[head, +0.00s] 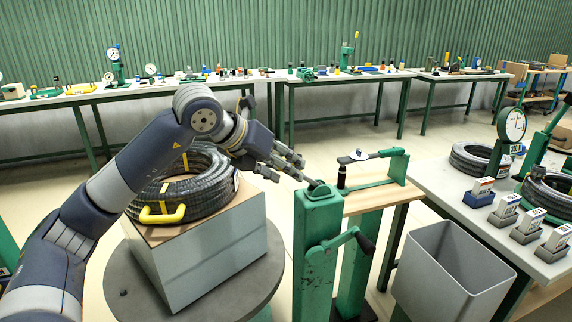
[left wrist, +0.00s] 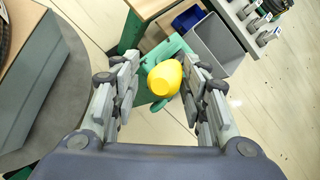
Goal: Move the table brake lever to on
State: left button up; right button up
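My left gripper (head: 285,168) reaches in from the left, over the space between the hose stand and the green post (head: 318,240). In the left wrist view its fingers (left wrist: 161,85) are apart, with a rounded yellow knob (left wrist: 165,78) showing between them. The knob appears to be the lever's grip; I cannot tell whether the fingers touch it. A green housing (left wrist: 150,50) lies below it. In the head view I cannot make out the knob or a marked on position. The round grey turntable (head: 125,292) carries a box (head: 205,262) with a black hose coil (head: 205,190). My right gripper is out of view.
The green post bears a crank with a black grip (head: 365,243). A wooden bench with a green clamp (head: 397,168) stands beside it. A grey bin (head: 450,270) and a white table (head: 425,172) with hose coils and labelled blocks are at the right. Tool tables line the back wall.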

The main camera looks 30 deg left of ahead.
pick_arm(q)
jog(key=shift+a, duration=0.15)
jog(key=shift+w+r, duration=0.1)
jog(key=shift+d+r, duration=0.1)
jog(key=shift+d, duration=0.1)
jog(key=shift+a+r, duration=0.1)
jog(key=shift+r, duration=0.1)
jog(key=v, duration=1.1)
jog(key=shift+s, duration=0.5)
